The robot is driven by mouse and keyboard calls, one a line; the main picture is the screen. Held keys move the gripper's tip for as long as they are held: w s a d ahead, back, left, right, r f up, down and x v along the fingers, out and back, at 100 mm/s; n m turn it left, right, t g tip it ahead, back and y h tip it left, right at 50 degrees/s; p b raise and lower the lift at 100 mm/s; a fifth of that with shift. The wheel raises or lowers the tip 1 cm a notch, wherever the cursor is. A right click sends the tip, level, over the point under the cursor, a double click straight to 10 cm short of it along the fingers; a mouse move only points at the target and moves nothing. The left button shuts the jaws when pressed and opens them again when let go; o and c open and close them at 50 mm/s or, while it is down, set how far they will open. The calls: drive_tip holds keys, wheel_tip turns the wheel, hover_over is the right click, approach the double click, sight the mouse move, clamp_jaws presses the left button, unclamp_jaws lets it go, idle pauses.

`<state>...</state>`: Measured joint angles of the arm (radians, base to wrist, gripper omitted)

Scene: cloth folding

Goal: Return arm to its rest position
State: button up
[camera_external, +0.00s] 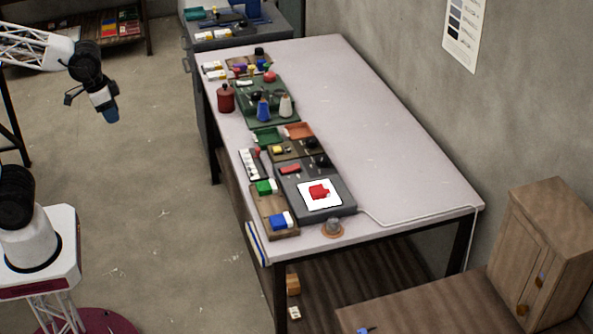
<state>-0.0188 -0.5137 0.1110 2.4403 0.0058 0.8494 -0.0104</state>
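My gripper (107,110) is at the upper left, over the bare floor and well left of the table. It points down and its tip looks blue. It is too small to tell whether its fingers are open or shut, and I see nothing hanging from it. A small red piece (319,192), which may be cloth or a printed shape, lies on a white square (310,205) on a dark grey panel (342,208) near the table's front end. My gripper is far from it and not touching it.
The long pale table (400,150) carries trays, bottles, a red canister (226,98) and small blocks along its left edge; its right half is mostly clear. A cable runs right from the panel. A wooden cabinet (550,245) stands at lower right. Floor around my gripper is open.

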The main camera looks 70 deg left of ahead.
drive_tip(key=s+d, duration=0.1)
drive_tip(key=s, duration=0.6)
drive_tip(key=shift+s, duration=0.25)
